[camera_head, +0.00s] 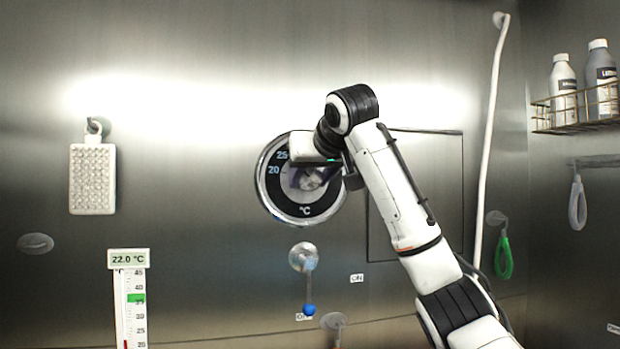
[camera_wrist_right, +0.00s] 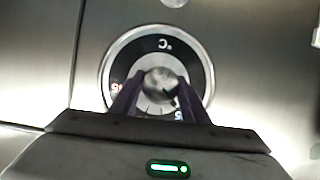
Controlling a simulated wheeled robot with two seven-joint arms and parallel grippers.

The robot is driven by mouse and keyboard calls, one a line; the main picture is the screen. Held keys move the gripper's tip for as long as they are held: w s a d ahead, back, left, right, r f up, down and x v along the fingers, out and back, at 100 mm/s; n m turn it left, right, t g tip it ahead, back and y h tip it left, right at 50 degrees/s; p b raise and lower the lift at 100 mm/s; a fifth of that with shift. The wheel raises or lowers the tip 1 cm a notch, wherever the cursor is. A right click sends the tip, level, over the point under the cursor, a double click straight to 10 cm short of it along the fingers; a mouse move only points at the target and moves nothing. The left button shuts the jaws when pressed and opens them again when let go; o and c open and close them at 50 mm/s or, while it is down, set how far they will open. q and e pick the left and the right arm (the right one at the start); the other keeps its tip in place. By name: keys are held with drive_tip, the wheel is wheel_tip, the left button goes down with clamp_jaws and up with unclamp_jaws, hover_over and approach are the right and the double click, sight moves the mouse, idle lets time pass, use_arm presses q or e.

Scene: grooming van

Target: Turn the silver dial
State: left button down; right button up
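The silver dial (camera_head: 312,181) is a round metal knob in the middle of a black dial face (camera_head: 305,209) marked in °C, with 20 and 25 at its upper left. It also shows in the right wrist view (camera_wrist_right: 161,82). My right gripper (camera_head: 315,176) is at the dial and hides part of the face. In the right wrist view my right gripper's two dark fingers (camera_wrist_right: 160,86) lie one on each side of the knob, close to its edges. Whether they press on it is not clear. My left gripper is not in view.
Below the dial is a lever with a blue tip (camera_head: 309,309). A thermometer display (camera_head: 128,259) reading 22.0 °C stands at lower left. A white brush (camera_head: 92,180) hangs at left. A white hose (camera_head: 489,140) and a bottle rack (camera_head: 578,112) are at right.

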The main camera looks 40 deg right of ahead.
drive_tip(key=shift+c, duration=1.1)
drive_tip(key=m+t+y+b, duration=0.1)
drive_tip(key=m+y+b, duration=0.1)
drive_tip(key=m, duration=0.1)
drive_tip(key=shift+f, duration=0.2)
drive_tip(key=m+t+y+b, duration=0.1)
drive_tip(key=m+b, duration=0.1)
drive_tip(key=m, duration=0.1)
drive_tip(key=shift+t, duration=0.3)
drive_tip(key=m+t+y+b, duration=0.1)
drive_tip(key=m+b, duration=0.1)
drive_tip(key=shift+m, duration=0.4)
drive_tip(key=shift+m+t+b, duration=0.55)
drive_tip(key=shift+m+t, duration=0.05)
drive_tip(key=shift+m, duration=0.4)
drive_tip(key=shift+m+t+y+b, duration=0.3)
drive_tip(key=shift+m+t+b, duration=0.3)
drive_tip(key=shift+m, duration=0.9)
